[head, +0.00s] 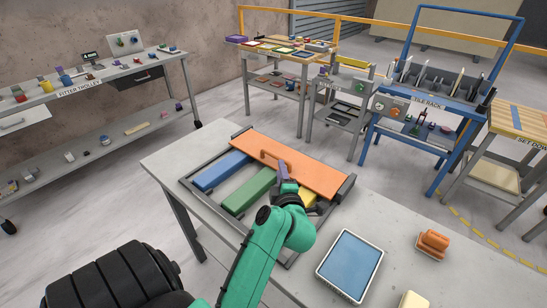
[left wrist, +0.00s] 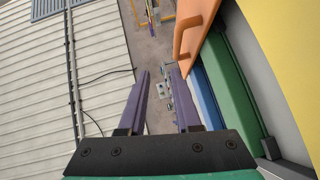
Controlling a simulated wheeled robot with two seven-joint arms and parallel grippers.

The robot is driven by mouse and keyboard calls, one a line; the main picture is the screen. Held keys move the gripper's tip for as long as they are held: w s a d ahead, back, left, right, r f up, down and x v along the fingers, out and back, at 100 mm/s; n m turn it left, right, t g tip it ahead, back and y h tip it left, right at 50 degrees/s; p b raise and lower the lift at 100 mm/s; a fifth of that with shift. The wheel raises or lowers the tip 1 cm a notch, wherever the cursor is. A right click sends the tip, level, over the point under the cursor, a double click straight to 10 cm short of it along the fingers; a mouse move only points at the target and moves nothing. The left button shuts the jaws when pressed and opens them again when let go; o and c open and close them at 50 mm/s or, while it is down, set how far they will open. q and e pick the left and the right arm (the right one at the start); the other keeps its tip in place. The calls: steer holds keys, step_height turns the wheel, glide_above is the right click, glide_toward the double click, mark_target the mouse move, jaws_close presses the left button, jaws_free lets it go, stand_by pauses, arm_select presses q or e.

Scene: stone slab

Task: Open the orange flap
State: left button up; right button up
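The orange flap (head: 312,171) spans the far side of a dark grey frame (head: 198,196) on the slab-topped table. An orange bar handle (head: 268,155) stands on the flap. My left gripper (head: 283,168) is over the frame, close to the handle in the head view. In the left wrist view its purple fingers (left wrist: 158,72) are apart with nothing between them. That view shows the flap (left wrist: 198,14) and handle (left wrist: 184,38) beyond and right of the fingers, with no contact visible. The flap's tilt is hard to tell. My right gripper is out of view.
Blue (head: 222,171), green (head: 249,190) and yellow (head: 309,199) bars lie in the frame; my left arm partly hides the yellow one. A blue tray (head: 350,264) and an orange block (head: 433,242) lie to the right.

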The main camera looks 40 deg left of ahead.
arm_select(q)
step_height(320, 180, down, 4)
steer(key=d+b, duration=0.1)
steer(key=b, duration=0.2)
glide_toward(276, 157)
steer(key=shift+p+x, duration=0.4)
steer(key=shift+x, duration=0.5)
steer(key=x, duration=0.9)
steer(key=shift+w+a+f, duration=0.1)
steer(key=shift+f, duration=0.2)
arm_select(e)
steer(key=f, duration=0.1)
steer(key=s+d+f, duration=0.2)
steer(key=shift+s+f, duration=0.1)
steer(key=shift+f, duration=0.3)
arm_select(q)
jaws_close()
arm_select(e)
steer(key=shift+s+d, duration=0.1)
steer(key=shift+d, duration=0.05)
